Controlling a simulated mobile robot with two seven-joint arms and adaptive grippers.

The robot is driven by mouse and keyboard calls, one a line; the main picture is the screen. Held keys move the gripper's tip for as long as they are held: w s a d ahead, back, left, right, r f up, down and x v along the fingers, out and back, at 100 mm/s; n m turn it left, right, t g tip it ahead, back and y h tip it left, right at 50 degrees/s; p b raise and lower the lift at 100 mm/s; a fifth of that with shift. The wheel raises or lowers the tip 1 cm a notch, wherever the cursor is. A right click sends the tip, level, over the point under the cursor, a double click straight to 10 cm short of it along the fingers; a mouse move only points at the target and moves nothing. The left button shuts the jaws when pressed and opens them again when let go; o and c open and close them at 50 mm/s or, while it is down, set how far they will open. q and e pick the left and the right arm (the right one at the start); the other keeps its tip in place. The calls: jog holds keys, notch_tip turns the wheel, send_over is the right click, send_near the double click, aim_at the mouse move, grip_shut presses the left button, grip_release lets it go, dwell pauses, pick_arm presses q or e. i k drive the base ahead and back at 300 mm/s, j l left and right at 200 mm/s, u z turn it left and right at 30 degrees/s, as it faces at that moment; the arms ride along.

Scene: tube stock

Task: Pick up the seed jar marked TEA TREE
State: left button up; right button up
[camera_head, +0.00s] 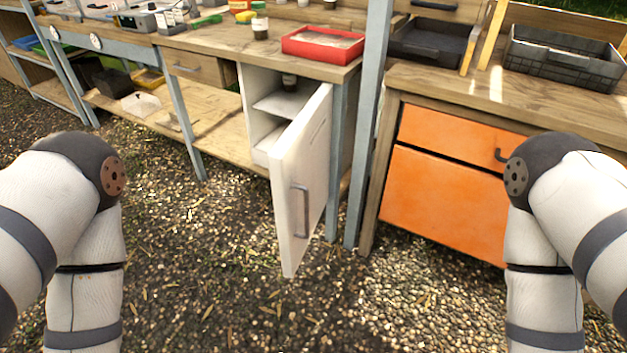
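A small dark jar (289,82) stands inside the open white cabinet, on its upper shelf; its label is too small to read. I cannot tell which jar, if either, is marked TEA TREE. My two arms come in at the left and right edges, bent downward, well short of the cabinet and bench. Both grippers are out of view below the picture.
The white cabinet door (302,180) stands open toward me. A red tray (323,44) lies on the wooden bench (215,40). Black crates (565,58) stand on the right bench above an orange cabinet (440,205). A grey post (369,130) divides the benches. Gravel ground in front is clear.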

aim_at(259, 17)
jog(key=i+j+z, duration=0.1)
jog(key=j, duration=0.25)
jog(key=i+j+z, duration=0.15)
jog(key=i+j, duration=0.2)
jog(key=i+j+z, duration=0.1)
jog(key=j, duration=0.25)
jog(key=i+j+z, duration=0.1)
jog(key=i+j, duration=0.15)
jog(key=j, duration=0.15)
